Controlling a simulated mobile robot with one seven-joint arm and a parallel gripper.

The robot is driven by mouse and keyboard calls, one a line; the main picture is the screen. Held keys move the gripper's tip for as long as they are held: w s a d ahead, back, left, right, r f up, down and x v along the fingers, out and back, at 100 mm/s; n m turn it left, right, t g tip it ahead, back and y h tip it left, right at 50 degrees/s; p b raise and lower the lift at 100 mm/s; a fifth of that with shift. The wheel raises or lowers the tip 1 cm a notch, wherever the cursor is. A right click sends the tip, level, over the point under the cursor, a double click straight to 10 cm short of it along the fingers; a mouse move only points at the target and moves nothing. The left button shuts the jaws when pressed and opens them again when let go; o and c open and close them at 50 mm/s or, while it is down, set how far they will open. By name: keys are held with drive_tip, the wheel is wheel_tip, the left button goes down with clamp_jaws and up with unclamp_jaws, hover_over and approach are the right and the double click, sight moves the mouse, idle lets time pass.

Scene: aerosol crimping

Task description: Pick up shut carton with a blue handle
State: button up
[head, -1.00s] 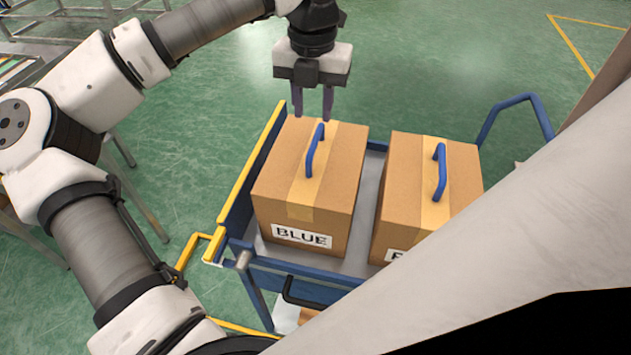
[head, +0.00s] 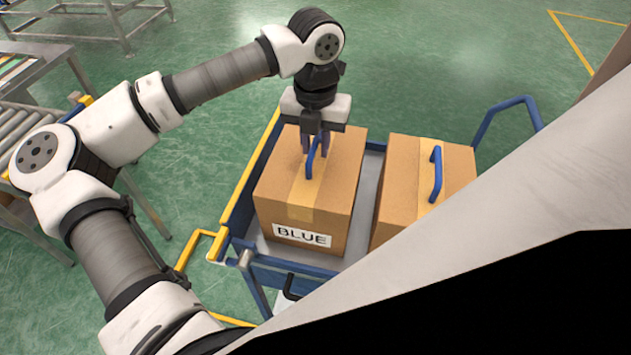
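A shut brown carton (head: 336,190) with a blue handle (head: 312,165) on top and a "BLUE" label on its front stands on a cart. A second shut carton (head: 404,175), also with a blue handle (head: 436,172), stands to its right. My gripper (head: 315,150) points down over the left carton, its fingers at the far end of that carton's handle. A gap seems to show between the fingers. I cannot tell whether they touch the handle.
The cart (head: 364,203) has a grey deck, a yellow-edged left rail and a blue push handle (head: 505,103) at the right. A roller conveyor (head: 20,125) stands at the far left. A large pale surface covers the lower right. Green floor behind the cart is clear.

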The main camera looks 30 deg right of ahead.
clamp_jaws()
drive_tip(key=shift+r, duration=0.2)
idle(0.9)
